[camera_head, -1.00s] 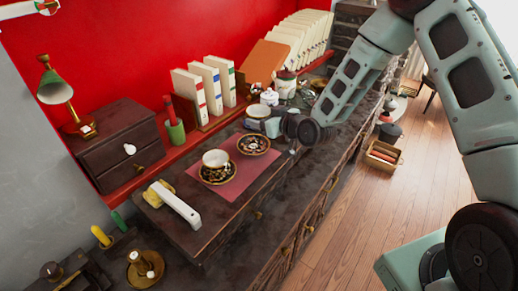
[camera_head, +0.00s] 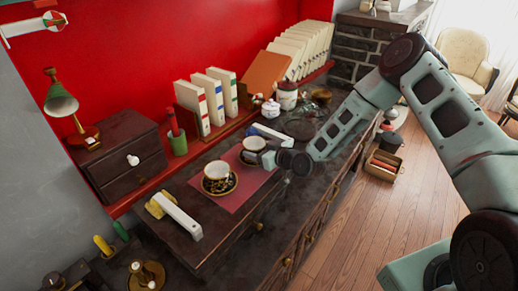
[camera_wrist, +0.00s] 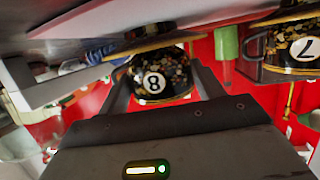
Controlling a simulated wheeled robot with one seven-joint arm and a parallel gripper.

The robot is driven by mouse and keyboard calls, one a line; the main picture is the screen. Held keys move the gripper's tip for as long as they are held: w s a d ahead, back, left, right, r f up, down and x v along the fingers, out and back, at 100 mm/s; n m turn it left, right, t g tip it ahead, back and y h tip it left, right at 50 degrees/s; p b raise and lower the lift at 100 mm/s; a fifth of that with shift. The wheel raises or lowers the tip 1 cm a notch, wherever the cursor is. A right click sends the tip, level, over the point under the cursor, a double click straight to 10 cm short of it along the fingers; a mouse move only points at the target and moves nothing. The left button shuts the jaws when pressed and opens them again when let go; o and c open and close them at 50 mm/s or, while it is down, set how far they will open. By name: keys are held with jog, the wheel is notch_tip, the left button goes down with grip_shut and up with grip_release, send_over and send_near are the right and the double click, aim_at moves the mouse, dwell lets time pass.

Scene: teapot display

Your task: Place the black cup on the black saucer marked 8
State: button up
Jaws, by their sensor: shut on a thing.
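The black cup (camera_head: 254,144), with a white inside, is in my gripper (camera_head: 266,158). In the wrist view, which is upside down, the cup (camera_wrist: 158,80) shows a white round 8 between the fingers. The black and gold saucer (camera_wrist: 150,46) is seen edge-on at the cup's base. In the head view the cup and gripper hide most of this saucer on the pink mat (camera_head: 232,202). I cannot tell whether cup and saucer touch. The saucer's own mark is not readable.
A second cup (camera_head: 217,170), marked 7 in the wrist view (camera_wrist: 300,47), stands on its own saucer (camera_head: 220,189) close to the left. A white-handled object (camera_head: 178,214) lies left of the mat. A blue and white object (camera_head: 272,134) lies behind the held cup.

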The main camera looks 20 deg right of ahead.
jog(key=shift+f, duration=0.2)
jog(key=o, duration=1)
